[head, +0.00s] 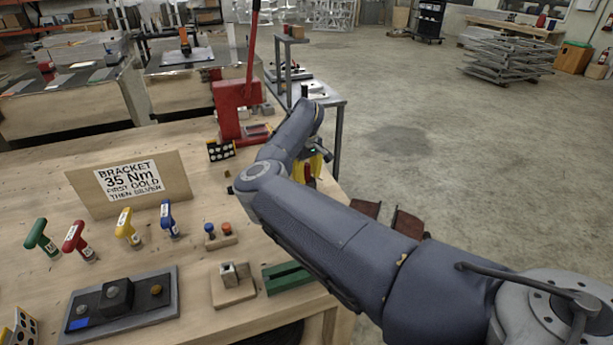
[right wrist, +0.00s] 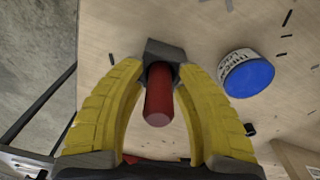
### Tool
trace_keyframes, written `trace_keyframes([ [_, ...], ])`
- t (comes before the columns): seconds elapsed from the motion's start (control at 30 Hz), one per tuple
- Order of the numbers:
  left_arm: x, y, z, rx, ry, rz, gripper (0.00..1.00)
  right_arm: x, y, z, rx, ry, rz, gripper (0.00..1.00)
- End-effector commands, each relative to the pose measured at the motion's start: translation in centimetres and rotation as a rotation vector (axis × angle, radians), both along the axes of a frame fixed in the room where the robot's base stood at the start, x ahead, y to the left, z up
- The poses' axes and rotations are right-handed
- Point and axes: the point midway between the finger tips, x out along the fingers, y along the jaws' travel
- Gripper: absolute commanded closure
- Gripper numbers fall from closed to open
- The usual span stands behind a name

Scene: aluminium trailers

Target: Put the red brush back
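My right gripper (right wrist: 162,72) has its two yellow fingers closed in on the red brush (right wrist: 158,98) in the right wrist view. The brush has a round red handle pointing toward the camera and a dark block-shaped head at the fingertips. Whether the head touches the tabletop is unclear. In the head view the yellow fingers of my right gripper (head: 317,166) show past my right forearm, near the table's right edge. A bit of red shows by them, and the arm hides most of that area. My left gripper is not in view.
A blue-lidded tub (right wrist: 247,74) stands beside the right gripper. The wooden table (head: 200,262) holds a bracket sign (head: 128,184), several colored T-handled tools, a dark fixture plate (head: 120,309), a green block (head: 288,277) and a red lever press (head: 238,108).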

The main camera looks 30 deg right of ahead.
Motion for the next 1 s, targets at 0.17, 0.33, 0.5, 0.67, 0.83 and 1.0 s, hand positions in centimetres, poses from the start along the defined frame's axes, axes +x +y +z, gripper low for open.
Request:
trace_keyframes([
  [0.17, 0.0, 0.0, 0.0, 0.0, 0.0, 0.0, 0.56, 0.0, 0.0, 0.0, 0.0, 0.0, 0.0, 0.68],
  [0.33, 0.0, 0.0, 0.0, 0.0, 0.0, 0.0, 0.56, 0.0, 0.0, 1.1, 0.0, -0.001, -0.001, 0.68],
  [0.5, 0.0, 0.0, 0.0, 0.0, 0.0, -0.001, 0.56, -0.1, 0.1, 3.7, -0.001, -0.003, -0.001, 0.68],
  [0.67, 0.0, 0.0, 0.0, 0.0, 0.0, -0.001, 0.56, -0.2, 0.1, 6.7, -0.001, -0.003, -0.001, 0.68],
  [0.83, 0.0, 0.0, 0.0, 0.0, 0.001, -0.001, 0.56, -0.3, 0.2, 9.3, 0.0, -0.002, 0.001, 0.68],
  [1.0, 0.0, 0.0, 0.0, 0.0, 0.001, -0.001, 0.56, -0.4, 0.2, 11.2, 0.0, -0.001, -0.001, 0.68],
])
